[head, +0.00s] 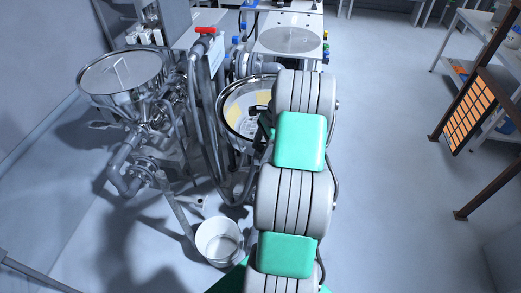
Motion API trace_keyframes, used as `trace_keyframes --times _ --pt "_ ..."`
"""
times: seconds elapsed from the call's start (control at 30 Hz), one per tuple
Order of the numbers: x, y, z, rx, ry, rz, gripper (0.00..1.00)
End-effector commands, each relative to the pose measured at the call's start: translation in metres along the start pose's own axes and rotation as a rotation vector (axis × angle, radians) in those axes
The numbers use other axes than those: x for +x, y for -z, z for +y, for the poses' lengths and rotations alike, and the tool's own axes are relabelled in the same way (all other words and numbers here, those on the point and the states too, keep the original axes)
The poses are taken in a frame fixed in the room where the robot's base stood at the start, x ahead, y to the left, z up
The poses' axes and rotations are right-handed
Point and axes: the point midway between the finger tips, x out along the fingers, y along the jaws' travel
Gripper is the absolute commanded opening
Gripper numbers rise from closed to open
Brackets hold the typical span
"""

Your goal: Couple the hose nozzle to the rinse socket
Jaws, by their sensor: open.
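A grey hose (213,150) hangs in a long loop between the steel hopper and the round vessel. I cannot make out its nozzle for certain. The rinse socket cannot be picked out among the pipes and fittings. My gripper (264,122) is a small dark shape at the right side of the round vessel (222,118), in front of or over its rim. It is mostly hidden by my own arm. It is open, and I see nothing held in it.
A steel hopper (122,76) with pipework stands at the left. A red valve handle (205,30) is above the hose. A white bucket (219,241) stands on the floor below. A bench (290,18) is behind the vessel. An orange-panelled frame (473,112) stands right; floor before it is clear.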

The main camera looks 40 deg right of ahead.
Motion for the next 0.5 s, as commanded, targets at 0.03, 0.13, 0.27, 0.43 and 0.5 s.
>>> trace_keyframes --times 0.03,0.13,0.27,0.43,0.5 --pt "-0.003 0.0 -0.004 -0.003 0.013 0.004 0.77" --pt "-0.003 0.0 -0.005 -0.003 0.014 0.005 0.77" --pt "-0.004 0.0 -0.005 -0.004 0.015 0.005 0.77" --pt "-0.014 0.0 -0.006 -0.003 0.017 0.007 0.77" --pt "-0.018 0.001 -0.006 -0.002 0.019 0.007 0.77"
